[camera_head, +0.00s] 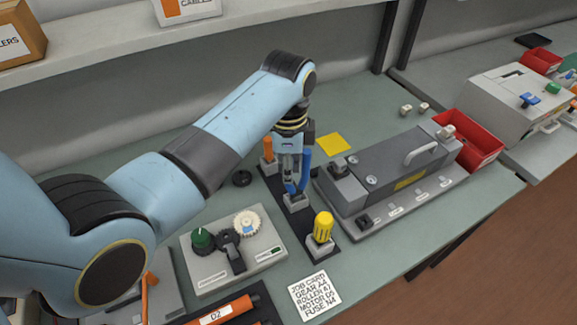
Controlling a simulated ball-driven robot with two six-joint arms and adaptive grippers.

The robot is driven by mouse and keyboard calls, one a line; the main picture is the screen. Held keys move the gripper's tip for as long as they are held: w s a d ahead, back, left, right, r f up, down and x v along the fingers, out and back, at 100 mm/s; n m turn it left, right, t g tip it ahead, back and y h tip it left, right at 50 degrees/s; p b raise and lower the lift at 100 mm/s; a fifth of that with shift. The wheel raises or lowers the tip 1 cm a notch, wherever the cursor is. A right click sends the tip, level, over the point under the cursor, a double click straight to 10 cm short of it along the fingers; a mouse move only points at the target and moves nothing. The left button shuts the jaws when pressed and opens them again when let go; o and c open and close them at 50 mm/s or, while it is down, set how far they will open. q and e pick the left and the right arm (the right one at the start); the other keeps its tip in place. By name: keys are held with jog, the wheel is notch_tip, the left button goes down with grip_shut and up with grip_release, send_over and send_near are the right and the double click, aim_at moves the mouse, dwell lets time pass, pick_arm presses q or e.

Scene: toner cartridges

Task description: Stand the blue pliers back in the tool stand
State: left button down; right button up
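The blue pliers (305,172) are upright at the middle socket of the tool stand (308,238), a dark strip with pale socket blocks. Their lower end meets the middle block (297,203) in the picture; how deep it sits is hidden. My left gripper (293,183) points straight down at the pliers, with its fingers overlapping the blue handles. Whether the fingers are closed on them is not clear. My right gripper is out of view.
An orange-handled tool (268,149) stands behind the pliers, and a yellow-handled tool (323,226) stands in front. A grey cartridge unit (400,165) lies close on the right. A gear box (265,262) stands at front left. A red bin (480,150) is farther right.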

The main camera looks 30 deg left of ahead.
pick_arm(q)
jog(key=shift+f, duration=0.4)
jog(key=c, duration=1.2)
grip_release()
jog(key=shift+o, duration=0.2)
notch_tip(320, 180, up, 12)
jog(key=shift+r, duration=0.1)
